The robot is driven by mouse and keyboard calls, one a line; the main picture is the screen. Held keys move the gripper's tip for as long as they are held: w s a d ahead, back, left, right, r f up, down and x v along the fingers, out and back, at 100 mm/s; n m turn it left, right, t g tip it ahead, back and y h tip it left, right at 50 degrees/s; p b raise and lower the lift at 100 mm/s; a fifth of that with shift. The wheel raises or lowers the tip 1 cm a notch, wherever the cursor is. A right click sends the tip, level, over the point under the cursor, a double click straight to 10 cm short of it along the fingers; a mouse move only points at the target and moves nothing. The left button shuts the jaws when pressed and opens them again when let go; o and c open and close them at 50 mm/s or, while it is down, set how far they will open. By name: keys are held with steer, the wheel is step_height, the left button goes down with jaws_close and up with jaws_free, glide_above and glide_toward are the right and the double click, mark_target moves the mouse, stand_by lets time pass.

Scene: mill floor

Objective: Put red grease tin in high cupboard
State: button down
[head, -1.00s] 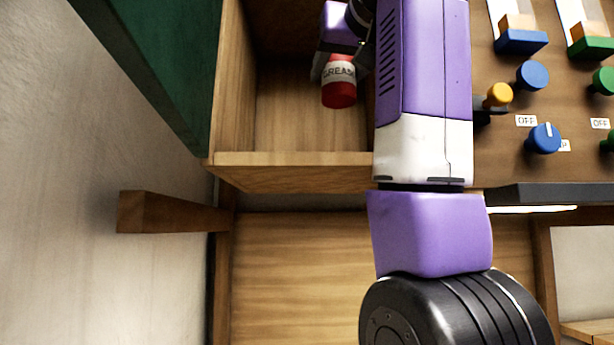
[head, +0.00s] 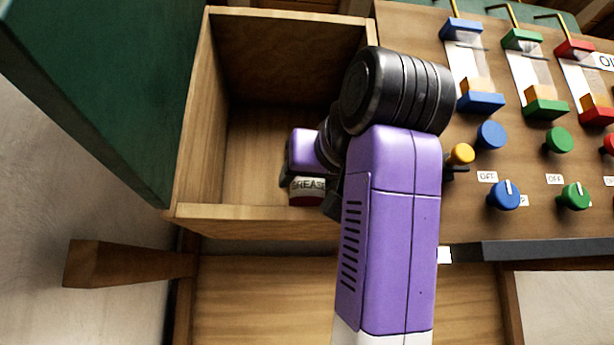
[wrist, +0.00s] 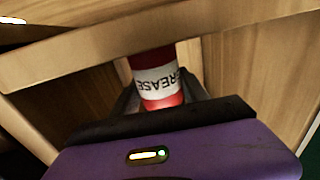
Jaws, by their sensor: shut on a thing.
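The red grease tin (head: 307,190) has a white label reading GREASE and is at the open wooden cupboard (head: 262,213), just inside its front lip in the head view. My gripper (head: 312,180) is shut on the tin; my wrist hides its upper part. The wrist view shows the tin (wrist: 158,82) between my fingers, its label upside down there, with cupboard boards around it. Whether the tin touches the cupboard floor cannot be told. The green cupboard door (head: 110,80) stands open at the left.
A panel (head: 480,215) with coloured knobs, sliders and OFF labels is right of the cupboard, close to my arm. A wooden bar (head: 125,263) juts out at the lower left. The cupboard's left part is empty.

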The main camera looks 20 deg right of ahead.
steer(key=c, duration=0.6)
jaws_free()
steer(key=shift+f, duration=0.1)
steer(key=shift+r, duration=0.25)
steer(key=shift+s+a+f+b, duration=0.1)
steer(key=shift+s+a+b, duration=0.1)
steer(key=shift+s+b, duration=1.5)
steer(key=shift+s+a+b, duration=0.25)
steer(key=shift+s+b, duration=0.8)
steer(key=shift+s, duration=1.2)
steer(key=shift+s+a+f+b, duration=0.1)
steer(key=shift+s+a+b, duration=0.1)
steer(key=shift+s+b, duration=1.5)
steer(key=shift+s+p, duration=0.3)
steer(key=shift+s, duration=0.05)
